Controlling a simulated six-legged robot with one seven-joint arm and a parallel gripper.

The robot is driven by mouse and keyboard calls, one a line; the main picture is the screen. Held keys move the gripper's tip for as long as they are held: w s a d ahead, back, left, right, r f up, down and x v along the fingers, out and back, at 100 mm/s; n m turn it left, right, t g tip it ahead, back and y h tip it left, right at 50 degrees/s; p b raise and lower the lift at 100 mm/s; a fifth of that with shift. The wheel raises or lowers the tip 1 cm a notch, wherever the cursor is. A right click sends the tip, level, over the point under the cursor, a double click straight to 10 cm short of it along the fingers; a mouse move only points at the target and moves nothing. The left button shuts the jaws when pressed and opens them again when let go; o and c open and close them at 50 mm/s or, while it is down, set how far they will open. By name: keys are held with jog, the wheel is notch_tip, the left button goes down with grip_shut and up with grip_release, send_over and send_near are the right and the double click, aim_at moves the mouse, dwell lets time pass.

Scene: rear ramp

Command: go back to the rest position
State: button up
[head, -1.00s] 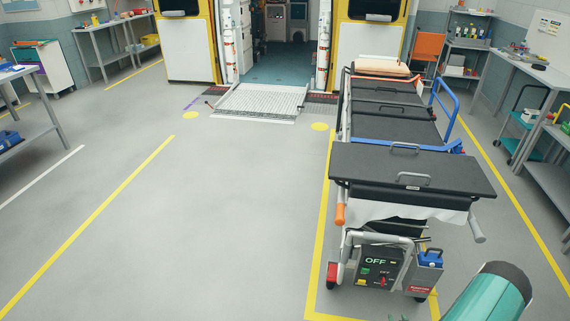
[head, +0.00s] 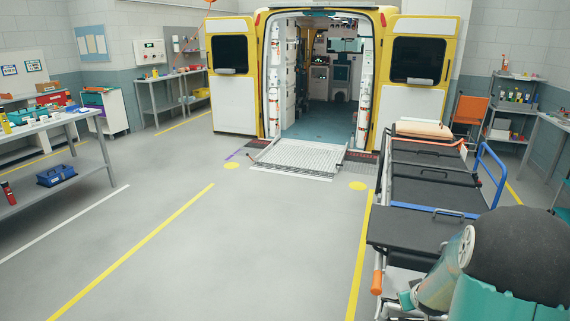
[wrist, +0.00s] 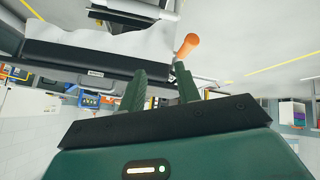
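My gripper (wrist: 160,85) shows in the wrist view as two dark green fingers standing apart, with nothing held between them. An orange handle grip (wrist: 187,46) of the stretcher shows just past the right fingertip; I cannot tell whether they touch. The stretcher (head: 430,190), with black panels, stands at the right in the head view, its orange grip (head: 377,283) at the near left corner. My teal and grey arm covers its near right part. My fingers cannot be made out clearly in the head view.
An ambulance with open rear doors (head: 233,75) stands ahead, its ramp (head: 298,157) down on the floor. A workbench (head: 60,125) with small items stands at the left, and a shelf (head: 512,110) at the back right. The middle floor (head: 200,260) is clear.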

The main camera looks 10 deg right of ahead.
jog(key=s+a+r+y, duration=0.1)
jog(key=s+a+r, duration=0.1)
jog(key=a+r, duration=0.6)
jog(key=s+a+r, duration=0.2)
jog(key=a+r, duration=0.6)
jog(key=a, duration=0.1)
jog(key=s+a+r+y, duration=0.1)
jog(key=s+a+r, duration=0.2)
jog(key=s+a, duration=0.4)
jog(key=s+a+r+n+g+y, duration=0.1)
jog(key=s+a+r, duration=0.3)
jog(key=s+a, duration=0.4)
jog(key=shift+s+a+r+g+y, duration=0.2)
jog(key=shift+g+y, duration=0.1)
jog(key=shift+y, duration=0.3)
